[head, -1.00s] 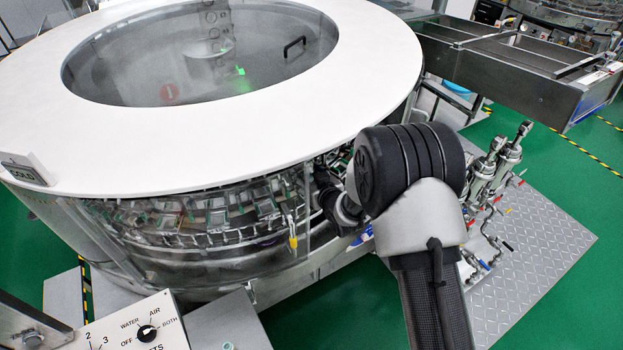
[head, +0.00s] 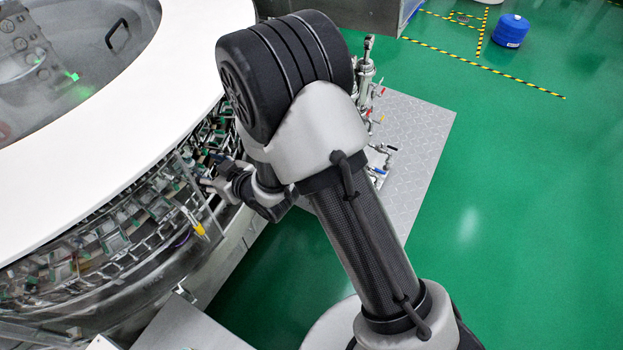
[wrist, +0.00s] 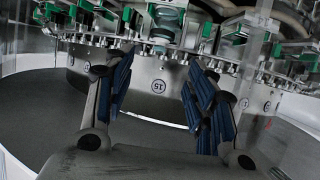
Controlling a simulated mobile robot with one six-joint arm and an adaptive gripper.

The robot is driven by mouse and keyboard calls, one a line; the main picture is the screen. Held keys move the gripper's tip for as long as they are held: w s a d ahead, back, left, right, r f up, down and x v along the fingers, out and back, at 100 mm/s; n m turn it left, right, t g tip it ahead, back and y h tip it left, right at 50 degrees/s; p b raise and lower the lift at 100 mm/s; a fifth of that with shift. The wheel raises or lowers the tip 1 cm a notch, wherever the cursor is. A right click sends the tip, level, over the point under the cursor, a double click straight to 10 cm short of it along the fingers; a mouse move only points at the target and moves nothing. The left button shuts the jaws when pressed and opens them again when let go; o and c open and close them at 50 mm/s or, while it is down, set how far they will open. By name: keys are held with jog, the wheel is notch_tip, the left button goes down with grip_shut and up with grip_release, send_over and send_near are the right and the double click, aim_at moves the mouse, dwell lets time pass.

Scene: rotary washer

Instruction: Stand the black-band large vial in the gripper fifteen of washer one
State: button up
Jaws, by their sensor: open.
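My gripper (wrist: 158,100) is open in the wrist view, its two blue-padded fingers apart with nothing between the pads. In the head view my gripper (head: 212,184) is at the washer's (head: 150,110) open side, partly hidden. Ahead of the fingers, a plate with the label 15 (wrist: 158,86) shows below a row of green-and-metal washer grippers. A clear, teal-tinted glass piece (wrist: 167,20) that looks like the large vial is upright in the row just above label 15, beyond my fingertips.
Neighbouring washer grippers (wrist: 240,35) crowd both sides of this position. In the head view a yellow tag (head: 195,226) hangs at the window edge. Pipes and valves (head: 370,90) stand on a metal plate (head: 425,125) behind my arm.

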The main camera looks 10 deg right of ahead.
jog(key=s+d+r+m+g+h, duration=0.15)
jog(key=d+r+h, duration=0.25)
jog(key=d+r, duration=0.5)
jog(key=s+d+r+m+h, duration=0.25)
jog(key=d+r, duration=0.45)
jog(key=d, duration=0.4)
jog(key=s+d+r+m+g+h, duration=0.1)
jog(key=s+d, duration=0.4)
jog(key=s, duration=0.7)
jog(key=s+d+r+m+g+h, duration=0.1)
jog(key=s+d+r+m+g, duration=0.2)
jog(key=s, duration=0.9)
jog(key=shift+s+d+r+h, duration=0.15)
jog(key=shift+d+r+h, duration=0.2)
jog(key=shift+d, duration=0.5)
